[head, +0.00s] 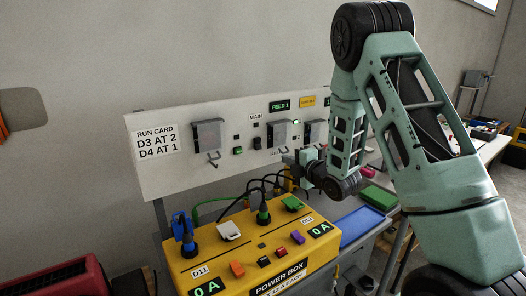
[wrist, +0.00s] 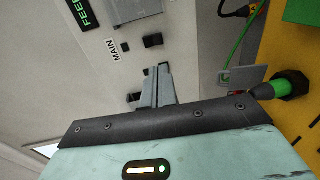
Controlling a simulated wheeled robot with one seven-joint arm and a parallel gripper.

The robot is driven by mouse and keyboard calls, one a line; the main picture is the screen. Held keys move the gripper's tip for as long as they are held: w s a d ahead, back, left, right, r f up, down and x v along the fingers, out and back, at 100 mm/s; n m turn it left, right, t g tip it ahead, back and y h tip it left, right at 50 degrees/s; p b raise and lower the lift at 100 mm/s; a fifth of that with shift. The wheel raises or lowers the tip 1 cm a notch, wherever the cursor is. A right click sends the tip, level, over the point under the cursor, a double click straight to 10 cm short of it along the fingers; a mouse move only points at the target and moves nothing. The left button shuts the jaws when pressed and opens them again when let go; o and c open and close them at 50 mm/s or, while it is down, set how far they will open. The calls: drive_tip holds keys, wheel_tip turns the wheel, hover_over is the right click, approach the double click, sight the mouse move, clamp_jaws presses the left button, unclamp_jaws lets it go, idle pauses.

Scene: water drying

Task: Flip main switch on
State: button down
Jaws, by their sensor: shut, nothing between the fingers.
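The white panel (head: 170,175) has a MAIN label (head: 256,116), which also shows turned sideways in the wrist view (wrist: 113,50). Under the label is a small dark square (wrist: 125,46), then a black main switch (wrist: 153,41); in the head view the switch (head: 257,143) is tiny. I cannot tell its position. My gripper (wrist: 158,70) is shut and empty. Its fingertips appear just beside the main switch in the wrist view, with a visible gap in the picture. In the head view my gripper (head: 288,158) is at the panel's lower edge, right of the switch.
Grey lever boxes (head: 208,136) flank the main switch on the panel, with hooks below. A green FEED 1 display (head: 280,106) is above. The yellow power box (head: 215,262) with plugs and cables stands below my gripper. A blue tray (head: 358,225) is to its right.

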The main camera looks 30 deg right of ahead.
sight(259, 148)
drive_tip(key=w+p, duration=0.2)
drive_tip(key=w, duration=0.2)
drive_tip(key=w+f+p, duration=0.1)
drive_tip(key=w+p, duration=0.1)
drive_tip(key=w, duration=0.2)
drive_tip(key=w+p, duration=0.2)
drive_tip(key=w, duration=0.3)
drive_tip(key=shift+a+f, duration=0.15)
drive_tip(key=shift+a, duration=0.1)
drive_tip(key=shift+w+f+p, duration=0.2)
drive_tip(key=shift+w+p, duration=0.1)
drive_tip(key=shift+w, duration=0.1)
drive_tip(key=shift+f, duration=0.1)
drive_tip(key=shift+w+b, duration=0.2)
drive_tip(key=shift+b, duration=0.75)
